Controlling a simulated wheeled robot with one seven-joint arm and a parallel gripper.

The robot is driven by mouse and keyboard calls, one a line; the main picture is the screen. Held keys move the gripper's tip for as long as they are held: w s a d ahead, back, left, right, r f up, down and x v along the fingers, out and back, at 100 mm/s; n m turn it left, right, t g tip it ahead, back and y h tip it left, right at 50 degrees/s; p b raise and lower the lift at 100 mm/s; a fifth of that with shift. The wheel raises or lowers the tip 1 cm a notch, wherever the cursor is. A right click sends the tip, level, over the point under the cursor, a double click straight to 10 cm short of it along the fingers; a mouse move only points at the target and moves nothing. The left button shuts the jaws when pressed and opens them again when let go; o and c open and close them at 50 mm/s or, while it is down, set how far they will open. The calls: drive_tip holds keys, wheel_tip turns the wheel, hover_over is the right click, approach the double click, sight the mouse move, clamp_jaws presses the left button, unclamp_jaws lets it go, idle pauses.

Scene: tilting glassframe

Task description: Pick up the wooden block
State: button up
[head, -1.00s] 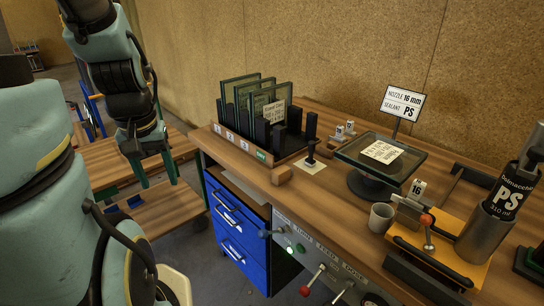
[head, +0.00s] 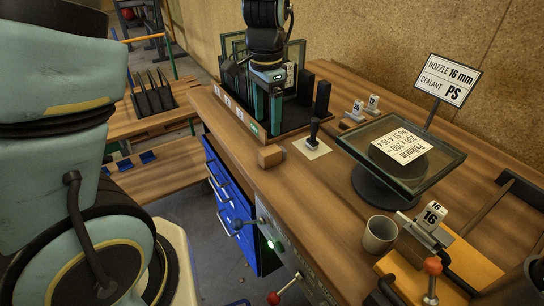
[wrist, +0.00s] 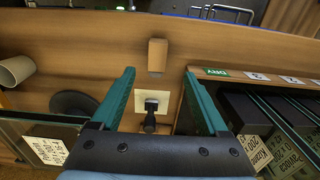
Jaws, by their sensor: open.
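The wooden block (head: 271,156) is a small plain brown block lying on the bench near its front edge, in front of the glass rack. In the wrist view the block (wrist: 157,55) lies beyond my fingertips, roughly centred between them. My gripper (head: 260,108) points down in front of the rack, behind and above the block in the head view. In the wrist view my gripper (wrist: 159,75) shows two teal fingers spread wide, with nothing held. Its height above the bench is hard to judge.
The rack (head: 310,97) with upright glass panes stands close to my gripper. A black joystick on a white plate (head: 314,148) is right of the block. A tilting stand with a glass pane (head: 440,160), a cup (head: 380,235) and nozzle blocks (head: 373,103) are further right.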

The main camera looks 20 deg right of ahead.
sight(268, 151)
drive_tip(key=f, duration=0.3)
drive_tip(key=f+p, duration=0.1)
drive_tip(key=f, duration=0.2)
drive_tip(key=f+p, duration=0.1)
drive_tip(key=f, duration=0.2)
drive_tip(key=shift+s+a+f, duration=0.1)
drive_tip(key=shift+s+f, duration=0.15)
drive_tip(key=shift+f, duration=0.15)
drive_tip(key=shift+c, duration=0.3)
clamp_jaws()
